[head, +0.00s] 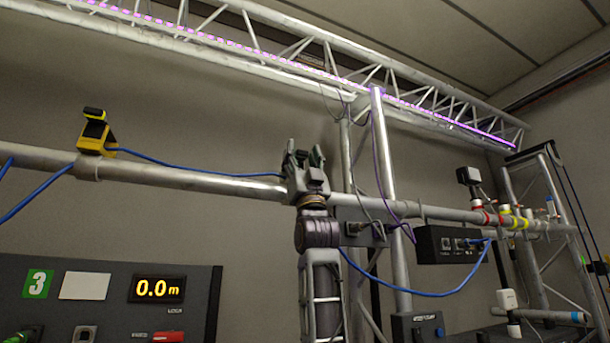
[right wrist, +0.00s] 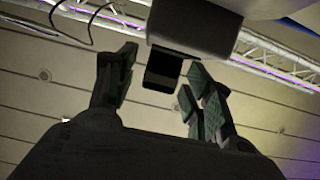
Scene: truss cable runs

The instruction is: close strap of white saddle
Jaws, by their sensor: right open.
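My right gripper (head: 305,160) rises from the bottom middle in the head view, upright in front of the long silver pipe (head: 230,186). In the right wrist view its two fingers (right wrist: 160,88) are apart. A dark block with a black tab (right wrist: 163,70) shows between and beyond them; I cannot tell what it is or whether the fingers touch it. I cannot make out the white saddle or its strap; the gripper hides part of the pipe. The blue cable (head: 200,166) runs along the pipe and passes behind the gripper. My left gripper is not in view.
A yellow and black clip (head: 95,135) stands on the pipe at left. Red (head: 490,216) and yellow (head: 516,218) bands ring it at right. A black box (head: 452,244) hangs beneath. A panel reading 0.0 m (head: 158,289) stands lower left. A truss (head: 300,62) crosses above.

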